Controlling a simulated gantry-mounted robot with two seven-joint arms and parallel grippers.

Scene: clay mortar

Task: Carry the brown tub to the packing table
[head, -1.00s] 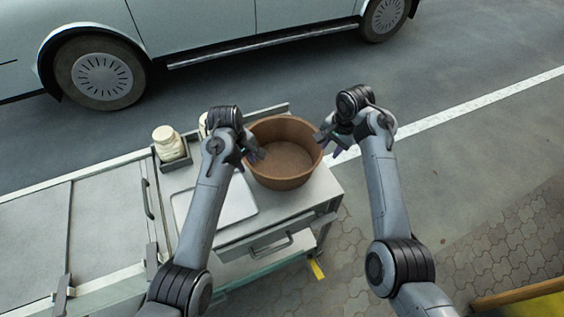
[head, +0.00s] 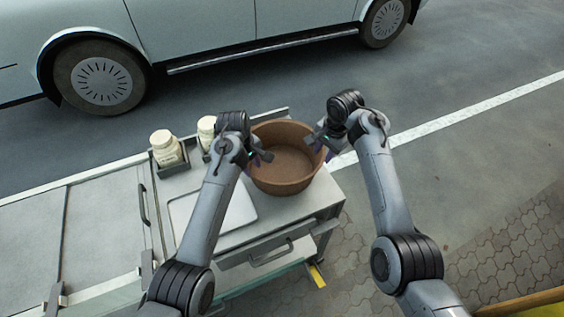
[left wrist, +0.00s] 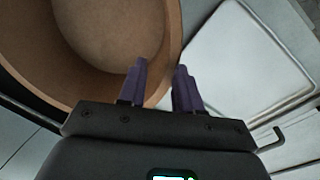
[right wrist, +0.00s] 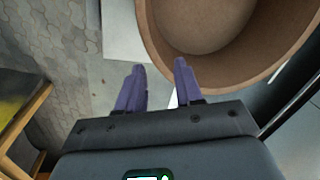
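The brown tub (head: 287,172), round and open-topped, stands upright and empty on the right end of a grey cart top. My left gripper (head: 262,157) is at the tub's left rim; in the left wrist view its purple fingers (left wrist: 160,80) are apart, one over the tub and one to the outer side of the rim. My right gripper (head: 326,143) is at the right rim; in the right wrist view its fingers (right wrist: 159,75) are apart, with the tub's rim (right wrist: 172,70) by one finger. Contact with the rim cannot be told. I cannot tell which surface is the packing table.
A white tray (head: 235,212) lies left of the tub on the cart top (head: 308,205). Two pale jars (head: 166,150) stand in holders behind it. A drawer handle (head: 270,254) juts from the cart's front. A parked car (head: 215,30) is behind; paving right of the cart is open.

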